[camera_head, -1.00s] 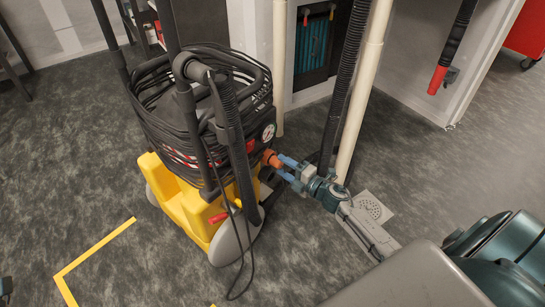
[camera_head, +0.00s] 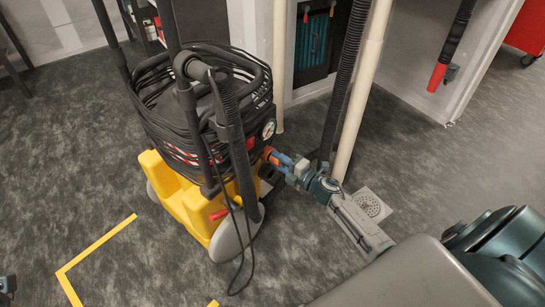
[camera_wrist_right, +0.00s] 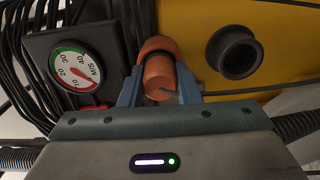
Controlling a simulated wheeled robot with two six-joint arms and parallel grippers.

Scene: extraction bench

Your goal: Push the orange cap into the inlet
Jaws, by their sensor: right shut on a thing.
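The orange cap (camera_head: 268,153) is at the right side of the yellow machine (camera_head: 190,203). In the right wrist view the cap (camera_wrist_right: 158,76) shows as an orange cylinder with a wider rounded orange part behind it. My right gripper (camera_head: 277,160) is shut on it, with a blue finger on each side; the gripper also shows in the right wrist view (camera_wrist_right: 159,88). A black round port (camera_wrist_right: 234,52) opens on the yellow body to the right of the cap. I cannot tell whether the cap touches an inlet behind it.
A cream pipe (camera_head: 362,90) and a black hose (camera_head: 345,85) stand just behind my right arm. A floor drain (camera_head: 369,207) lies beneath.

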